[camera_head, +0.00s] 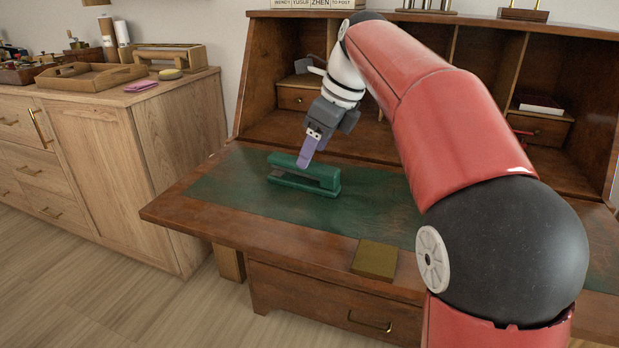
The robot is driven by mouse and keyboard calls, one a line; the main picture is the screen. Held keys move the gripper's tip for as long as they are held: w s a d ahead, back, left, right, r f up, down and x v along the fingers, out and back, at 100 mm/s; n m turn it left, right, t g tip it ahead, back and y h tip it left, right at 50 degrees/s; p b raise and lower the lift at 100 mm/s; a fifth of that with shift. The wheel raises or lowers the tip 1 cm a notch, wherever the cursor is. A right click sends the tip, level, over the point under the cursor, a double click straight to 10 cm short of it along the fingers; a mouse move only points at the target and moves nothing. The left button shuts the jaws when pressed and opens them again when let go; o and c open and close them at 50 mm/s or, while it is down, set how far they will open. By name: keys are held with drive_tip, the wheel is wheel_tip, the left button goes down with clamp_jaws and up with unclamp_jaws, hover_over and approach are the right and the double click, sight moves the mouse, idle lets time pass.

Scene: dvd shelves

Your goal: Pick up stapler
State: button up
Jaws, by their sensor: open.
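A green stapler (304,175) lies on the green inlay of the wooden desk (190,214), left of the middle. My gripper (304,162) points down at the stapler from behind and above it. Its purple fingers overlap the stapler's upper edge in the picture. I see mainly one finger; the other is largely hidden behind it. I cannot tell whether the fingers touch the stapler. The gripper is open.
An olive-coloured block (375,259) lies near the desk's front edge. A wooden cabinet (105,165) at left carries a tray (92,77) and a pink item (141,86). The inlay left of the stapler is clear.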

sight(306, 171)
drive_tip(key=x, duration=0.3)
drive_tip(key=b+x, duration=0.1)
drive_tip(key=x, duration=0.2)
drive_tip(key=shift+s+d+f, duration=0.1)
drive_tip(key=shift+d+f, duration=0.05)
drive_tip(key=shift+f, duration=0.1)
drive_tip(key=shift+c, duration=0.3)
drive_tip(key=c, duration=1.2)
drive_tip(key=shift+r, duration=0.1)
clamp_jaws()
drive_tip(key=shift+r, duration=0.1)
